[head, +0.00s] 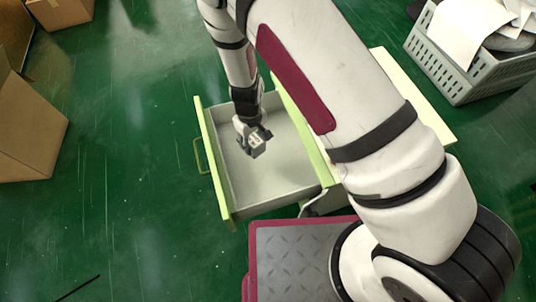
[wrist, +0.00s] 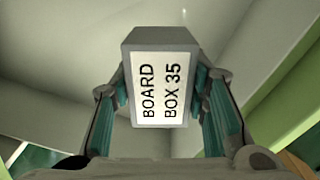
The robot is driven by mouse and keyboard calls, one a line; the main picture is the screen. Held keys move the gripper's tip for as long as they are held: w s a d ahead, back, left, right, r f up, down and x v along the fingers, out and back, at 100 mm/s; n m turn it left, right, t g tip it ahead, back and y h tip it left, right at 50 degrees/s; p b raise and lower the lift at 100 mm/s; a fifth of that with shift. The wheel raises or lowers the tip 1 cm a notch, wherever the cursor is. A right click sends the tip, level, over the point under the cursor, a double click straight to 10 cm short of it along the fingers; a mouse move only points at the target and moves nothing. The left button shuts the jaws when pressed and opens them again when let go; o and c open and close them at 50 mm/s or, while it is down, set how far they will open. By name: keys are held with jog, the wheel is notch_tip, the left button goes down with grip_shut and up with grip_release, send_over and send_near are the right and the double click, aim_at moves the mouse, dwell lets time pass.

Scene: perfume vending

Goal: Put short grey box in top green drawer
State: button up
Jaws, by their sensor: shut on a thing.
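The short grey box (wrist: 162,88) is between my gripper's fingers in the wrist view, with a white label reading "BOARD BOX 35" facing the camera. It also shows as a small grey block in the head view (head: 257,146). My gripper (head: 251,136) is shut on it, with teal pads on both sides. The green drawer (head: 214,170) is pulled out, with a pale green front and a grey inside. In the head view my gripper and the box appear over the drawer's interior. I cannot tell how high the box is above the drawer floor.
The cabinet's pale top (head: 420,100) is partly hidden behind my arm. A grey-green crate (head: 450,70) with papers stands at the upper right. Cardboard boxes (head: 28,130) stand at the left. The green floor left of the drawer is clear.

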aim_at(252, 138)
notch_tip(252, 138, down, 9)
jog(key=b, duration=0.3)
jog(key=shift+f+b, duration=0.1)
jog(key=shift+b, duration=0.2)
jog(key=shift+f, duration=0.1)
jog(key=o, duration=1.2)
jog(key=shift+o, duration=0.2)
notch_tip(252, 138, up, 12)
jog(key=p, duration=0.4)
jog(key=shift+r+p, duration=0.2)
jog(key=shift+p, duration=0.2)
jog(key=shift+r, duration=0.1)
